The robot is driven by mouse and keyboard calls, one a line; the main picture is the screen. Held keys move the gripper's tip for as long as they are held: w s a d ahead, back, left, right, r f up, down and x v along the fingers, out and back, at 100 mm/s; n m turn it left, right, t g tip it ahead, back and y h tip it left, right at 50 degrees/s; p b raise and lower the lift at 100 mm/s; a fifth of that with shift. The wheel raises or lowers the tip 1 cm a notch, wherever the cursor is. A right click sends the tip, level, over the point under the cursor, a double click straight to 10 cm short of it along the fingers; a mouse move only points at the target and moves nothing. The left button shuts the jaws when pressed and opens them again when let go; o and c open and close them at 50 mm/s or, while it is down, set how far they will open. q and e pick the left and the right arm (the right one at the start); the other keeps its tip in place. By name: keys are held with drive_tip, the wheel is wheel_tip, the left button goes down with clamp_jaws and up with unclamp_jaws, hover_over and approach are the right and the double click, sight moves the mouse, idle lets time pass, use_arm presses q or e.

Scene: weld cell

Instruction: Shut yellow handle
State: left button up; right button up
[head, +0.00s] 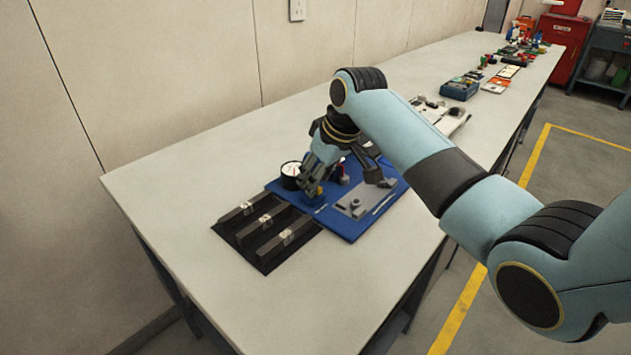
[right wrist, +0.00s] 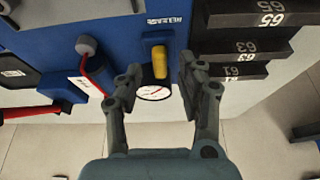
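The yellow handle (right wrist: 159,61) sits on the blue board (right wrist: 125,42). In the right wrist view it lies between the two fingers, with a gap on each side. In the head view only a small yellow part of the handle (head: 318,190) shows beside a finger; the board (head: 335,222) lies on the bench. My right gripper (head: 345,178) is open above the board; its spread fingers also show in the right wrist view (right wrist: 157,76). It holds nothing that I can see. My left gripper is out of view.
A round white gauge (head: 291,170) stands at the board's left edge; it also shows behind the handle (right wrist: 153,92). A red-handled part (right wrist: 95,76) is beside it. A black rack with numbered bars (head: 262,237) lies to the left. The bench's near left (head: 170,190) is clear.

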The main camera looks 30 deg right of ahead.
drive_tip(key=shift+x, duration=0.75)
clamp_jaws()
